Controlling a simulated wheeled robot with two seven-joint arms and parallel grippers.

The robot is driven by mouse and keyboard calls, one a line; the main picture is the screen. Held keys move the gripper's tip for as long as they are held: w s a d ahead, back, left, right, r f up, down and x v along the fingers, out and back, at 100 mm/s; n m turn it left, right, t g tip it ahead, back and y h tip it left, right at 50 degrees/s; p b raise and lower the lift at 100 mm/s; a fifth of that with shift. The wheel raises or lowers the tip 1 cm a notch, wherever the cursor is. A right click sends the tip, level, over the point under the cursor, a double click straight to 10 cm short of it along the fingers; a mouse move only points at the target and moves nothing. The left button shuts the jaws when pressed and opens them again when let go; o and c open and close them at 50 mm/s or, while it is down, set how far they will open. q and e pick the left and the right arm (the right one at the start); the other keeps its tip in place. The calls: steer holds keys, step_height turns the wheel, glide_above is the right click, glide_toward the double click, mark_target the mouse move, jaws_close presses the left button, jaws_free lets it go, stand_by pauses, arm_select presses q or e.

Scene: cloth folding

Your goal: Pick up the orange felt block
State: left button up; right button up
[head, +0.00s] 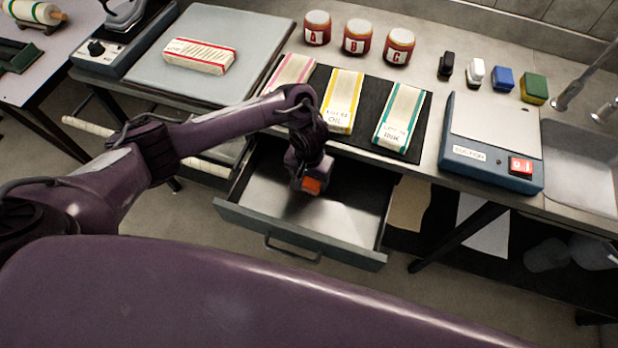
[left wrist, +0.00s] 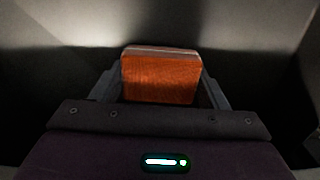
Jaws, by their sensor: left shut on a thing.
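The orange felt block (head: 312,185) is at my left gripper (head: 308,181) in the head view, over the open drawer (head: 345,215). In the left wrist view the orange felt block (left wrist: 160,78) sits between the two fingers of my left gripper (left wrist: 160,90), which is shut on it. A paler layer shows along the block's top edge. I cannot tell whether the block touches the drawer floor. My right gripper is not in view.
The drawer's front panel (head: 300,235) and side walls surround the gripper. Above it, the counter holds a black mat (head: 365,150) with several labelled packets, red jars (head: 357,37), small coloured blocks (head: 502,79) and a blue-grey suction box (head: 490,170).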

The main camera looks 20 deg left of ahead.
mark_target(309, 178)
arm_select(q)
steer(key=shift+r, duration=0.5)
step_height(309, 178, up, 19)
steer(key=p, duration=0.8)
steer(key=shift+f+p, duration=0.2)
steer(key=shift+p, duration=0.1)
